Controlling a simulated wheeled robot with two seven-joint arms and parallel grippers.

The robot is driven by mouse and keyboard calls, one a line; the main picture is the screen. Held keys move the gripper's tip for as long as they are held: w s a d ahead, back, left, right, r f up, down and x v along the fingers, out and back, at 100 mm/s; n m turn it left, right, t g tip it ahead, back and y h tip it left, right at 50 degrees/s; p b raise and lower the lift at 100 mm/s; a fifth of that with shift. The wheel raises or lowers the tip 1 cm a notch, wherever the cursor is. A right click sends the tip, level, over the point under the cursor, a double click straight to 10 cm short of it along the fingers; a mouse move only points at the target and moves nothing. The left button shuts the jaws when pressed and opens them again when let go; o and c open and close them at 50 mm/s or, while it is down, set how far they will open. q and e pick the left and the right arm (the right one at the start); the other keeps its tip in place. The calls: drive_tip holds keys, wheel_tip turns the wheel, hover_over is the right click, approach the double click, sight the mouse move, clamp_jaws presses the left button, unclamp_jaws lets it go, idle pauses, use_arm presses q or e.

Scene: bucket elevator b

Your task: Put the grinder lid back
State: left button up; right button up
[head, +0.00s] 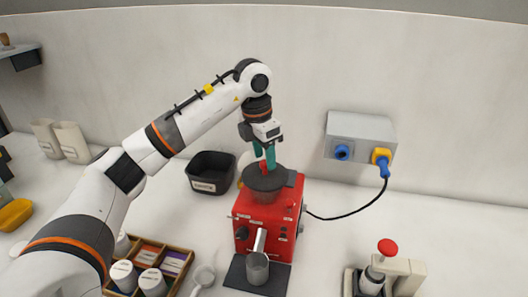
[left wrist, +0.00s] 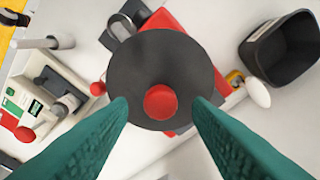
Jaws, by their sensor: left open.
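The grinder (head: 272,215) is a red machine on the white counter, with a metal cup (head: 257,268) at its front. The lid (head: 266,181) is a dark grey disc with a red knob (left wrist: 161,102), and it appears to rest on top of the grinder. In the left wrist view, the disc (left wrist: 160,60) covers much of the red body. My left gripper (head: 265,158) points down just above the lid. Its teal fingers are open, one on each side of the knob, with gaps showing in the left wrist view. My right gripper is not in view.
A black bin (head: 210,186) stands behind and left of the grinder. A grey wall box (head: 360,130) with blue and yellow plugs has a cable running to the grinder. A wooden tray (head: 190,254) of jars is at front left, and a red-knobbed device (head: 402,270) at front right.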

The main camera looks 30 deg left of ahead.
sight(258, 176)
use_arm(q)
drive_tip(key=shift+r, duration=0.2)
wheel_tip(258, 176, up, 13)
drive_tip(key=s, duration=0.1)
drive_tip(key=shift+s+a+f, duration=0.15)
drive_tip(key=shift+s+a, duration=0.15)
drive_tip(key=shift+a, duration=0.15)
